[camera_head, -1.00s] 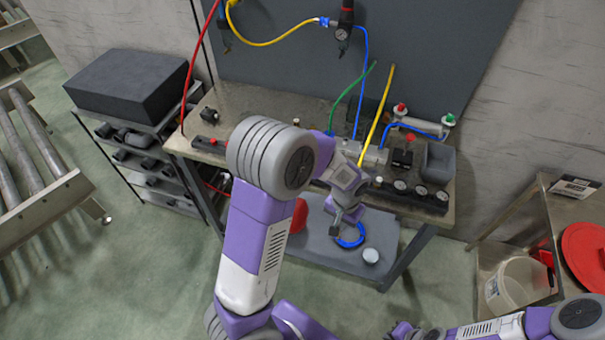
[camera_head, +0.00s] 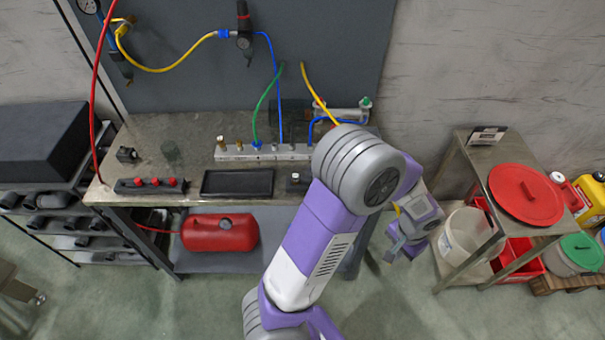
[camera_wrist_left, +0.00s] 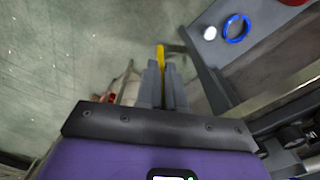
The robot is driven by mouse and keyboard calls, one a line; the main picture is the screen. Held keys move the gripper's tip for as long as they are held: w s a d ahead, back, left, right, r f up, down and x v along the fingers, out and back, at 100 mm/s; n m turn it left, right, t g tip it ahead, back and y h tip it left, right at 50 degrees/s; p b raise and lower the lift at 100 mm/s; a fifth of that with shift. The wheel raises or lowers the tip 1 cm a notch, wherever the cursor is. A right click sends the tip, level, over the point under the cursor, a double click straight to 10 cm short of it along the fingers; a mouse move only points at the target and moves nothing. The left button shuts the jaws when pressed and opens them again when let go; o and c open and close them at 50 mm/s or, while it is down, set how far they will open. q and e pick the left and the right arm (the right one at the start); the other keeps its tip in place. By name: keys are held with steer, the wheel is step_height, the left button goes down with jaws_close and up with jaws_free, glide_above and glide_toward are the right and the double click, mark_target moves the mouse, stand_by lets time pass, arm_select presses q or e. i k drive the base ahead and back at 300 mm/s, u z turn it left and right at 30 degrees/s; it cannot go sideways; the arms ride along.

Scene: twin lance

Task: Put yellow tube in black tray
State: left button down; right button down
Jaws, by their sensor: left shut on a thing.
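The yellow tube (camera_head: 316,90) slants down from in front of the dark back panel and passes behind my left arm. A yellow piece (camera_head: 397,210) shows beside the left gripper; the arm hides whether it is the same length. My left gripper (camera_head: 394,246) is off the table's right end, pointing down. In the left wrist view its fingers (camera_wrist_left: 162,72) are shut, with the yellow tube (camera_wrist_left: 160,54) sticking out past their tips. The black tray (camera_head: 237,182) lies empty at the table's front edge, left of the gripper. The right gripper is not in view.
A valve manifold (camera_head: 235,153) with green and blue tubes stands behind the tray. A red-knobbed block (camera_head: 149,186) is to its left. A red tank (camera_head: 220,232) sits on the lower shelf. A side stand with a red lid (camera_head: 525,194) is at right.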

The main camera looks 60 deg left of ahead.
mark_target(237, 188)
steer(key=z, duration=1.1)
steer(key=k, duration=1)
steer(key=u, duration=1.6)
